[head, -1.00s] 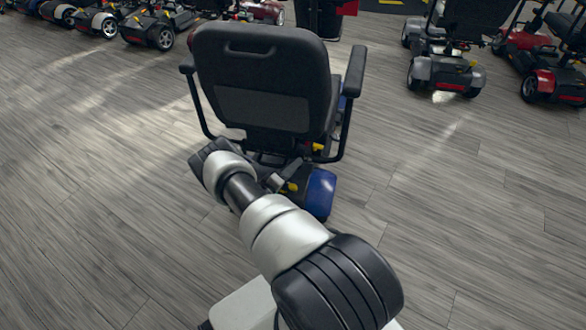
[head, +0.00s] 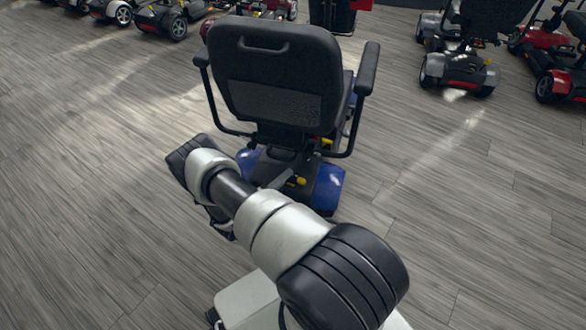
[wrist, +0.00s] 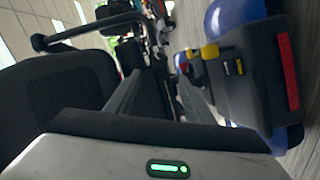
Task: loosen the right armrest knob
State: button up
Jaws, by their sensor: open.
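The scooter's black seat (head: 275,75) faces away from me in the head view. Its right armrest (head: 368,68) has a bracket curving down to the seat base. A small yellow knob (head: 327,142) shows near the bracket's lower end. My gripper (wrist: 158,98) is open and empty in the wrist view, its two dark fingers apart behind the scooter. The seat back (wrist: 65,95) is at left there, and the blue rear body (wrist: 230,20) at right. An armrest (wrist: 90,29) shows at upper left. My arm mostly hides the gripper in the head view. The knob is not clear in the wrist view.
Red and yellow parts (wrist: 208,53) sit on the scooter's rear in the wrist view, close to the right finger. Other scooters stand at the back left (head: 160,18) and back right (head: 458,65). The wooden floor (head: 440,220) on the right is clear.

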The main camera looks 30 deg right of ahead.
jog(key=shift+v, duration=2.6)
